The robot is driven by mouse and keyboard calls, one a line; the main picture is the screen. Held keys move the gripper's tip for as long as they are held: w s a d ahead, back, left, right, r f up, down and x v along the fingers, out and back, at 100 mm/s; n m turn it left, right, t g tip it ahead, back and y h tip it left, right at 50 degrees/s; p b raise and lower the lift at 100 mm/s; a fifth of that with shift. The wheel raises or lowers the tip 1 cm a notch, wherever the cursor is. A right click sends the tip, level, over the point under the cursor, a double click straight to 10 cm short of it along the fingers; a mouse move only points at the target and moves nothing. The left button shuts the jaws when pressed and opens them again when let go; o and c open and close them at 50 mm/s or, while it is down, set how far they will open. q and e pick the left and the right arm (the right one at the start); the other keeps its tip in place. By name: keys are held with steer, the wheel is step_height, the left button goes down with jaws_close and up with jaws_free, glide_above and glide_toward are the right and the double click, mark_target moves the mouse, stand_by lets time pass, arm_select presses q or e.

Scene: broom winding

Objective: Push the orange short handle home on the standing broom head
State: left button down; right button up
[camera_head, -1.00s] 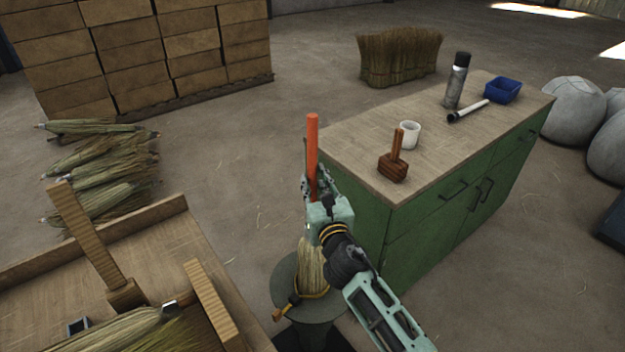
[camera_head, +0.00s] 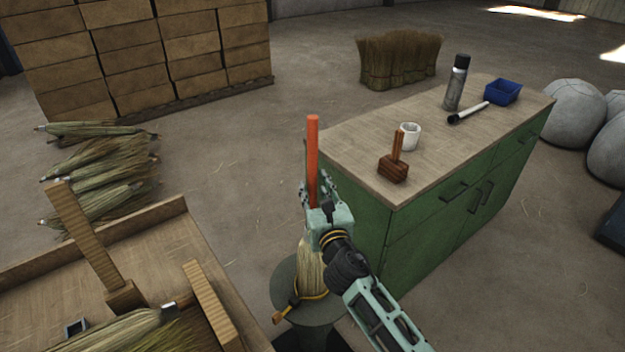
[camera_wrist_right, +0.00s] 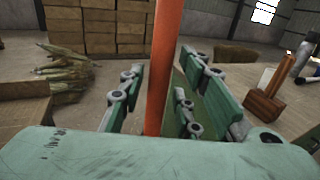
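The orange short handle (camera_head: 312,150) stands upright over the broom head (camera_head: 309,268), a straw bundle on a round grey stand (camera_head: 325,308). My right gripper (camera_head: 316,188) is beside the handle's lower part, its fingers spread on either side. In the right wrist view the orange handle (camera_wrist_right: 161,75) passes between the fingers of the right gripper (camera_wrist_right: 160,98), with a gap visible at the left finger. The joint between handle and head is hidden behind the gripper. My left gripper is out of view.
A wooden bench (camera_head: 160,250) with straw is at lower left. Brooms (camera_head: 100,165) lie on the floor.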

steer(key=shift+o, duration=1.2)
steer(key=shift+w+r, duration=0.15)
steer(key=shift+r, duration=0.15)
